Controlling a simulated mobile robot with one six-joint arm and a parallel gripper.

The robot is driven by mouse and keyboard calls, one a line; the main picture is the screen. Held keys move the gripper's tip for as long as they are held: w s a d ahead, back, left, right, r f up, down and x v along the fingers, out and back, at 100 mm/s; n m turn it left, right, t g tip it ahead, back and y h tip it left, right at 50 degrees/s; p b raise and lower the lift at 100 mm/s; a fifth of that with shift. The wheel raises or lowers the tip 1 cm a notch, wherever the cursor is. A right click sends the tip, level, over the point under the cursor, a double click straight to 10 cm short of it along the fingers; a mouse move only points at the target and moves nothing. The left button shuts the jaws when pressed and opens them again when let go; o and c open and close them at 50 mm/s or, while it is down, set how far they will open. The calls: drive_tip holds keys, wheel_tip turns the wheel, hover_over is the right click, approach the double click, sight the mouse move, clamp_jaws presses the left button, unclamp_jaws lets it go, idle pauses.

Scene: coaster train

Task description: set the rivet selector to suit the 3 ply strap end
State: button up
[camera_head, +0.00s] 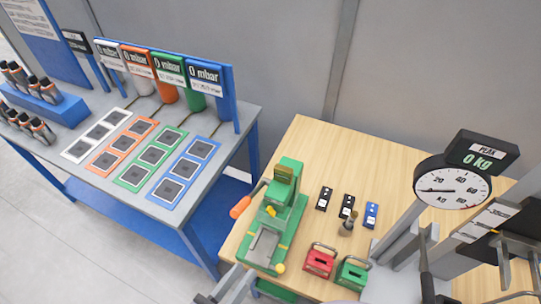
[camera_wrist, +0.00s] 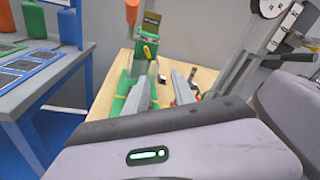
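A green riveting press (camera_head: 270,240) stands on the wooden bench, with an orange-handled lever (camera_head: 240,207) at its left and a yellow knob (camera_head: 279,268) at its front. The press also shows ahead in the wrist view (camera_wrist: 146,42), with a small yellow part (camera_wrist: 148,51) on its face. This may be the selector, but its setting is too small to read. No strap end or ply mark can be made out. My gripper (camera_wrist: 163,90) is open and empty, its two grey fingers apart in front of the press. I cannot tell whether they touch it.
Two black blocks and a blue block (camera_head: 371,215) lie right of the press, near a small metal piece (camera_head: 347,224). Red (camera_head: 319,261) and green (camera_head: 352,273) handled boxes stand in front. A dial gauge (camera_head: 452,187) rises at right. A blue-framed table (camera_head: 215,170) stands left.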

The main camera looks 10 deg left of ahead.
drive_tip(key=s+n+t+y, duration=0.1)
drive_tip(key=n+y, duration=0.1)
drive_tip(key=n, duration=0.1)
approach(269, 213)
drive_tip(key=shift+t, duration=0.3)
drive_tip(key=x, duration=0.5)
drive_tip(key=f+x, duration=0.1)
drive_tip(key=x, duration=0.2)
clamp_jaws()
